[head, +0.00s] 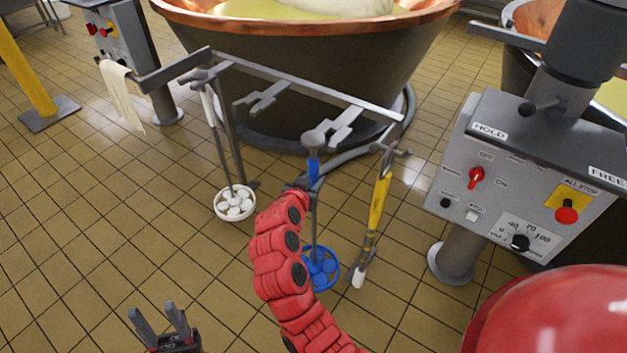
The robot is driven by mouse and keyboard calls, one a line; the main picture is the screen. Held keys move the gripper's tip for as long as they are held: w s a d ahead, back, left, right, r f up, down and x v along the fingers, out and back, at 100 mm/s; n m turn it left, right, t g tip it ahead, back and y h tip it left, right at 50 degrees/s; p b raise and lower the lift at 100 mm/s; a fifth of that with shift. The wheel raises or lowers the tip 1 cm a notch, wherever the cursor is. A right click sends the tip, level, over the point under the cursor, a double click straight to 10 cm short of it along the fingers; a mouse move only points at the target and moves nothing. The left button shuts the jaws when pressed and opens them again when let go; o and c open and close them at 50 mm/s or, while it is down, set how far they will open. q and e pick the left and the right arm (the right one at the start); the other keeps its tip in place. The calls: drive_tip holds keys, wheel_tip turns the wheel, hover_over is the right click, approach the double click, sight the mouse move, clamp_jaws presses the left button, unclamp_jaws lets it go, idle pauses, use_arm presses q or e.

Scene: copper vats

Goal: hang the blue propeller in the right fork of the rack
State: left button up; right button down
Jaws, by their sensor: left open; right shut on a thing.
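The blue propeller (313,164) is upright, with a grey knob on top, a blue handle, a thin shaft and a blue ring-shaped foot low down. My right gripper (304,183) is shut on it just below the blue handle; my red arm hides part of the foot. The grey rack (290,80) stands before the vat. Its right fork (345,125) is just right of the knob and looks empty; I cannot tell whether they touch. Another fork (262,98) further left is empty. My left gripper (160,322) is open and empty at the bottom left.
A white-footed tool (234,204) hangs at the rack's left end, and a yellow-handled tool (379,198) at its right end, close to the blue propeller. A copper vat (300,60) stands behind. A control panel (520,180) stands at right.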

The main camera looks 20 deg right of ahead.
drive_tip(key=shift+w+d+r, duration=0.1)
drive_tip(key=shift+w+d, duration=0.1)
idle(0.6)
drive_tip(key=shift+w+d, duration=0.5)
drive_tip(key=shift+d, duration=0.15)
drive_tip(key=shift+w+d+b, duration=0.15)
drive_tip(key=shift+d+b, duration=0.05)
drive_tip(key=shift+b, duration=0.1)
idle(0.5)
drive_tip(key=shift+w+d, duration=0.65)
drive_tip(key=shift+d, duration=0.2)
drive_tip(key=shift+w+d, duration=0.2)
idle(0.5)
drive_tip(key=shift+w+d+b, duration=0.5)
drive_tip(key=shift+w+d, duration=0.25)
drive_tip(key=shift+d, duration=0.25)
drive_tip(key=shift+w+d, duration=0.1)
drive_tip(key=shift+f, duration=0.2)
idle(0.4)
